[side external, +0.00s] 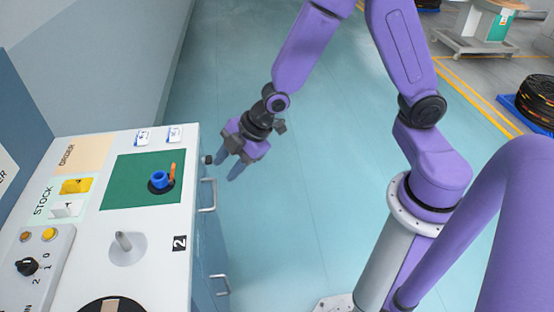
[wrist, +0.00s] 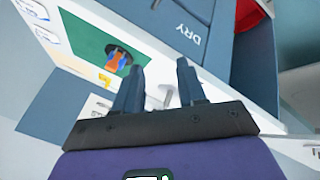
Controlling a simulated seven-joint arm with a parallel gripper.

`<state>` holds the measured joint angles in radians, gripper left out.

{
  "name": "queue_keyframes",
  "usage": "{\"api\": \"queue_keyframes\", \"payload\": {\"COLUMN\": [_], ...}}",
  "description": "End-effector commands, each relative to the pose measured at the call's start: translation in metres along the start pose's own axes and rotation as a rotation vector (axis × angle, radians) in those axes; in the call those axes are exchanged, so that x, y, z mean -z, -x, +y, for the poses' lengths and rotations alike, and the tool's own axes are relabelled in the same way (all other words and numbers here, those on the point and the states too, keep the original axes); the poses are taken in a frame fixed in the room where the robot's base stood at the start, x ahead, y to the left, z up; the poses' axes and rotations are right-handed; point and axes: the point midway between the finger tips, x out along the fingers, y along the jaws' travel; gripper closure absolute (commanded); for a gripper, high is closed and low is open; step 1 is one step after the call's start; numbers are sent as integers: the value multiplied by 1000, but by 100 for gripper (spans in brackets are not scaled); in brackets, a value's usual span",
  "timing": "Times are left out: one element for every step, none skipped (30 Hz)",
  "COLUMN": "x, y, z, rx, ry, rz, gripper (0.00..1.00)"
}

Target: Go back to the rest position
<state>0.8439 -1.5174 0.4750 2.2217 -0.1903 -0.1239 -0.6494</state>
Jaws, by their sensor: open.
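My gripper (side external: 229,165) hangs in free air just right of the station's edge in the side view, with its two blue-grey fingers pointing down and left. In the wrist view my gripper (wrist: 160,85) shows its two fingers spread apart with nothing between them. The white station top (side external: 90,240) carries a green mat (side external: 125,185). On the mat stands a blue ring-shaped part (side external: 159,177) on a dark base, with an orange piece (side external: 172,172) beside it. In the wrist view the blue and orange parts (wrist: 117,60) lie left of my fingers.
Yellow (side external: 76,186) and white parts lie in the STOCK area. A grey peg (side external: 123,241) and a control box with a knob (side external: 27,266) are on the top. Handles (side external: 208,195) stick out from the cabinet front. The floor (side external: 280,220) below my arm is clear.

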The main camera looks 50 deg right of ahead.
Motion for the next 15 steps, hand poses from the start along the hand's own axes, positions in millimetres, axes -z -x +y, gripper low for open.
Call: {"api": "queue_keyframes", "payload": {"x": [6, 7, 9, 9, 9, 9, 8, 7, 4, 2, -1, -5, -9, -13, -18], "y": [18, 28, 41, 51, 60, 74, 84, 94, 107, 117, 127, 140, 150, 159, 170], "z": [-10, -17, -27, -34, -41, -52, -60, -67, -78, -85, -93, -104, -111, -118, -127], "rx": [24, 41, 63, 81, 97, 118, 134, 149, 170, 184, 198, 216, 229, 241, 256], "ry": [-30, -52, -79, -100, -122, -148, -168, -189, -215, -234, -253, -278, -295, -311, -332], "rz": [-18, -34, -55, -73, -90, -114, -132, -150, -176, -196, -216, -242, -265, -284, -311], "gripper": [60, 60, 60, 60, 60, 60, 60, 60, 60, 60, 60, 60, 60, 60, 60]}}
